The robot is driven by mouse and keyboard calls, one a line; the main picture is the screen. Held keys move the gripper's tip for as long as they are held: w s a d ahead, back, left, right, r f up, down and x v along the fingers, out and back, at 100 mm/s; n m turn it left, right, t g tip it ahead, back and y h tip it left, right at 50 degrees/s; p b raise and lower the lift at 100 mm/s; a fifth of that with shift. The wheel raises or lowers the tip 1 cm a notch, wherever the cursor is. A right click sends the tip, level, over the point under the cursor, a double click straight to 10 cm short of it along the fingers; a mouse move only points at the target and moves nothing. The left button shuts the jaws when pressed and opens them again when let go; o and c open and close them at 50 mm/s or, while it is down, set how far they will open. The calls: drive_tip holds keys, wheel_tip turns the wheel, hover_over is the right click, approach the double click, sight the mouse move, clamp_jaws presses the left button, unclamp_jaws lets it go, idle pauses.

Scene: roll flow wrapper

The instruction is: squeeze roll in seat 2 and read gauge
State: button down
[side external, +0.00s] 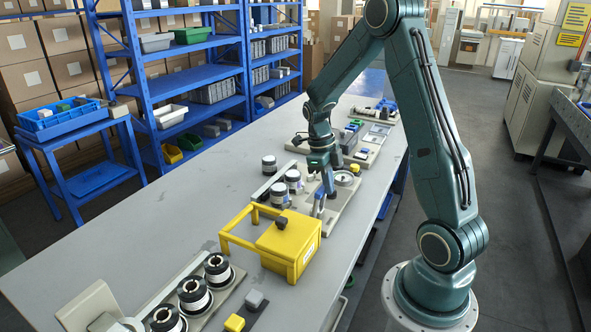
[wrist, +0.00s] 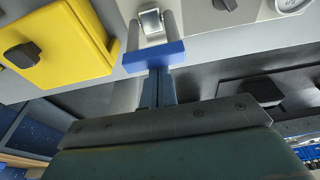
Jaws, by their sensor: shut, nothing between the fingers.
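My gripper (side external: 329,188) is shut and empty, pointing down over the pale station plate (side external: 345,202). In the wrist view its fingers (wrist: 158,88) are together just behind a blue bar; I cannot tell whether they touch it. A round white gauge (side external: 345,178) sits on the plate beside my gripper; in the wrist view only part of its dial (wrist: 290,4) shows, and its reading is illegible. Dark-and-white rolls, a near one (side external: 279,195), a middle one (side external: 293,180) and a far one (side external: 269,164), stand left of my gripper. I see no label for seat 2.
The blue bar (wrist: 154,56) has a silver square block (wrist: 151,22) beyond it, between two grey prongs. A yellow guarded box (side external: 287,240) stands nearer the camera. White-and-black spools (side external: 193,295) stand at the front. The table's left side (side external: 185,210) is clear.

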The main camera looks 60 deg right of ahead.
drive_tip(key=w+g, duration=0.3)
drive_tip(key=w, duration=0.3)
idle(0.6)
drive_tip(key=shift+w, duration=0.15)
idle(0.3)
